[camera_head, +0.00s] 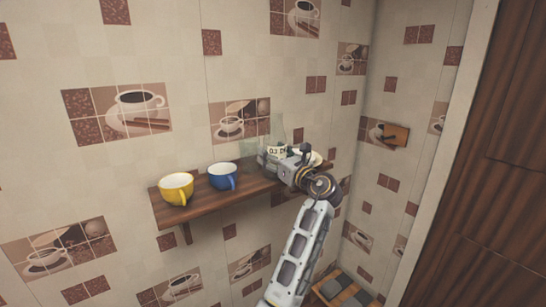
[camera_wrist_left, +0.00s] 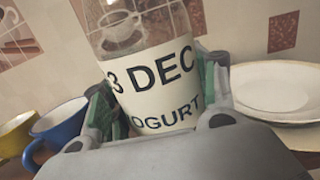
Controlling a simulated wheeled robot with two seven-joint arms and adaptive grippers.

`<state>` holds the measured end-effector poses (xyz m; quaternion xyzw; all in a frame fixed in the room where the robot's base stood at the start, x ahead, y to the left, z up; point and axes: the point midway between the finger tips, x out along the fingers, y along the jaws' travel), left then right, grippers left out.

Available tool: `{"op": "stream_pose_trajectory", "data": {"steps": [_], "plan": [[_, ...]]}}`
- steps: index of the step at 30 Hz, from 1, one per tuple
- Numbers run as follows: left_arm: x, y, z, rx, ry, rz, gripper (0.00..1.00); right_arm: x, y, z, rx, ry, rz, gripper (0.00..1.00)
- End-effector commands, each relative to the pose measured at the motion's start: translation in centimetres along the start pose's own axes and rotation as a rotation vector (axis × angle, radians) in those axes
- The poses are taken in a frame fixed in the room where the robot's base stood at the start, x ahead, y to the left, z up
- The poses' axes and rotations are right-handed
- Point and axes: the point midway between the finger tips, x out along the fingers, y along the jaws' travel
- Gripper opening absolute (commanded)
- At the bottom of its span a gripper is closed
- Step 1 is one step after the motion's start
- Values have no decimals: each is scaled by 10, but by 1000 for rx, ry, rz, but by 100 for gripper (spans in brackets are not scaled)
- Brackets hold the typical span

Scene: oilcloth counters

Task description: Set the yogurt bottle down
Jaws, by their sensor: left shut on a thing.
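The yogurt bottle (camera_head: 277,131) is clear glass with a white label. In the left wrist view the bottle (camera_wrist_left: 155,85) fills the middle, tilted in the picture, its label reading "3 DEC" and "OGURT". My left gripper (camera_head: 275,160) is shut on the bottle, with a finger on each side of the label, at the wooden shelf (camera_head: 205,202). The bottle's base is hidden by my gripper, so I cannot tell whether it touches the shelf. My right gripper is not in view.
A yellow cup (camera_head: 176,190) and a blue cup (camera_head: 222,177) stand on the shelf left of the bottle. White plates (camera_wrist_left: 285,88) lie close on its right. The tiled wall is right behind. A brown wooden panel (camera_head: 490,150) stands at far right.

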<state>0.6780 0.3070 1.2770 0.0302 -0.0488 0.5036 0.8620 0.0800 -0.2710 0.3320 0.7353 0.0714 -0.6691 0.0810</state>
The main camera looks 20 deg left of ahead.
Motion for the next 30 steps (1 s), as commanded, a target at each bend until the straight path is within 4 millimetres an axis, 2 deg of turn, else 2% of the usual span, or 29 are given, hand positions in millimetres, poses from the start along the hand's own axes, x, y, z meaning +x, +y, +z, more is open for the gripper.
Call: {"op": "stream_pose_trajectory", "data": {"steps": [15,16,20,30], "plan": [[-1,0,-7,0,-2,0,0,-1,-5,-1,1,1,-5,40],[-1,0,-7,0,-1,0,62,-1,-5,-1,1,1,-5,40],[-1,0,-8,0,0,0,79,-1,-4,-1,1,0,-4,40],[-1,0,-7,0,0,0,80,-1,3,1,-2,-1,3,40]]}}
